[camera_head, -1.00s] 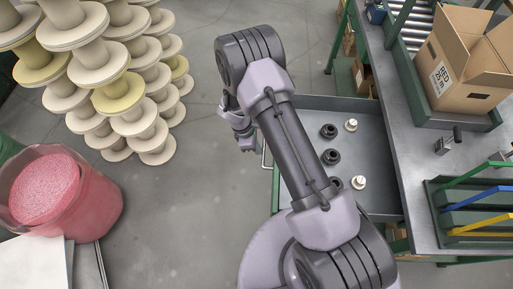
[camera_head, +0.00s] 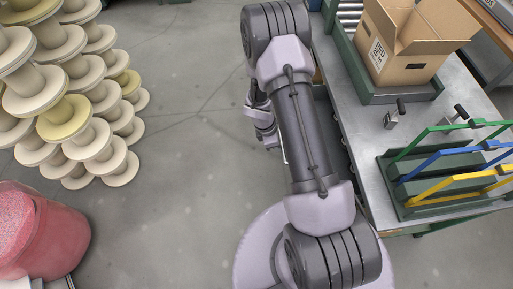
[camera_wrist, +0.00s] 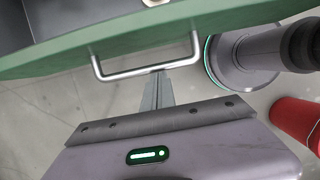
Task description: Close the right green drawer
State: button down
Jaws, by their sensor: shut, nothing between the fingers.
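The green drawer front (camera_wrist: 190,28) crosses the top of the wrist view, with a bent silver handle (camera_wrist: 120,73) on it. My gripper (camera_wrist: 158,78) is shut and empty, its fingertips at the handle's bar; I cannot tell whether they touch it. Above the front edge, a strip of grey drawer interior and part of a pale item (camera_wrist: 154,2) show, so the drawer is partly open. In the head view my gripper (camera_head: 268,138) is low beside the workbench (camera_head: 372,150), and my arm hides most of the drawer.
On the workbench are a cardboard box (camera_head: 405,45) and a rack with green, blue and yellow bars (camera_head: 440,180). Stacked spools (camera_head: 75,110) and a red bin (camera_head: 40,240) stand at left. The floor between them and my arm is clear.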

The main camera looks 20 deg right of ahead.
jog(key=s+d, duration=0.2)
jog(key=d, duration=0.4)
jog(key=s+d, duration=0.2)
jog(key=d, duration=0.5)
jog(key=s+d, duration=0.2)
jog(key=d, duration=0.4)
jog(key=shift+s+d+p, duration=0.15)
jog(key=shift+p, duration=0.15)
